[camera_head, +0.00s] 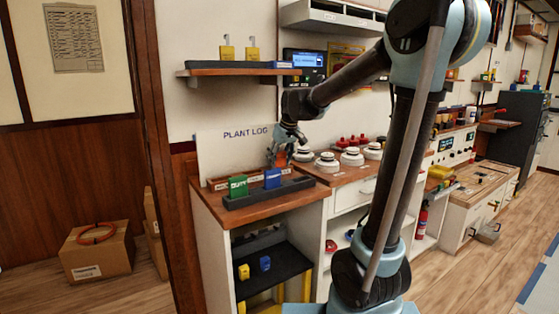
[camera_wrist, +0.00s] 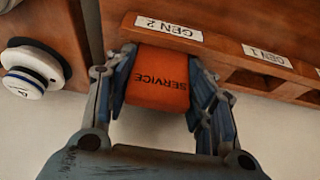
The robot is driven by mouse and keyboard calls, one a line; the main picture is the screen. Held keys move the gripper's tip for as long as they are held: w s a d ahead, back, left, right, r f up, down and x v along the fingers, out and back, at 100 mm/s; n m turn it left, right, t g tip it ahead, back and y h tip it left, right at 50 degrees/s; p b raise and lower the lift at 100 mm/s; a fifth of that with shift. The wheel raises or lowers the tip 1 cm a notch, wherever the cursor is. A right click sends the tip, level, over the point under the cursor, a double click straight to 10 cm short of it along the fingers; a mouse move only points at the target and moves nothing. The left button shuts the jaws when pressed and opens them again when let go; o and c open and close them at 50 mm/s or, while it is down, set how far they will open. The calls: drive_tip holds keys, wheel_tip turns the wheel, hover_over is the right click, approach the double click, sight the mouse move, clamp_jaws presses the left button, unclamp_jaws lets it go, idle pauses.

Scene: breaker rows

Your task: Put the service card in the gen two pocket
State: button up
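The service card (camera_wrist: 158,78) is orange with "SERVICE" printed on it, upside down in the wrist view. My gripper (camera_wrist: 160,90) is shut on it, a finger at each side edge. The card's far end meets the wooden pocket rack (camera_wrist: 222,47) just below the "GEN 2" label (camera_wrist: 168,27); I cannot tell whether it is inside the pocket, because the card hides the opening. In the head view my gripper (camera_head: 283,150) is above the counter's back, with the orange card (camera_head: 281,158) small and partly hidden under it.
A "GEN 1" label (camera_wrist: 267,57) sits beside, over dark slots. A dark tray (camera_head: 265,194) in front holds a green card (camera_head: 238,186) and a blue card (camera_head: 272,178). White round knobs (camera_head: 327,163) stand to the right. A plant log board (camera_head: 235,150) is behind; a shelf (camera_head: 238,71) hangs above.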

drive_tip(key=shift+o, duration=1.4)
drive_tip(key=shift+f, duration=0.35)
drive_tip(key=shift+r, duration=0.2)
drive_tip(key=shift+r, duration=0.25)
drive_tip(key=v, duration=1.2)
drive_tip(key=s+d+f+m, duration=0.1)
drive_tip(key=s+d+f, duration=0.3)
drive_tip(key=s+d+f+m+h, duration=0.1)
drive_tip(key=s+d+f, duration=0.3)
drive_tip(key=s, duration=0.1)
drive_tip(key=s+d+f+m, duration=0.1)
drive_tip(key=s+d+f, duration=0.3)
drive_tip(key=s, duration=0.1)
drive_tip(key=shift+s+d+f+g, duration=0.1)
drive_tip(key=shift+d+f+g, duration=0.1)
drive_tip(key=shift+f+g, duration=0.1)
drive_tip(key=s+d+f+m, duration=0.1)
drive_tip(key=s+d+f, duration=0.2)
drive_tip(key=s+f, duration=0.4)
drive_tip(key=s+d+f+m+g+h, duration=0.1)
drive_tip(key=s+d+f+m, duration=0.1)
drive_tip(key=s+f, duration=0.4)
wheel_tip(320, 180, down, 2)
drive_tip(key=shift+s+d+f+m+h, duration=0.1)
drive_tip(key=shift+s+d+m+h, duration=0.25)
drive_tip(key=shift+d, duration=0.4)
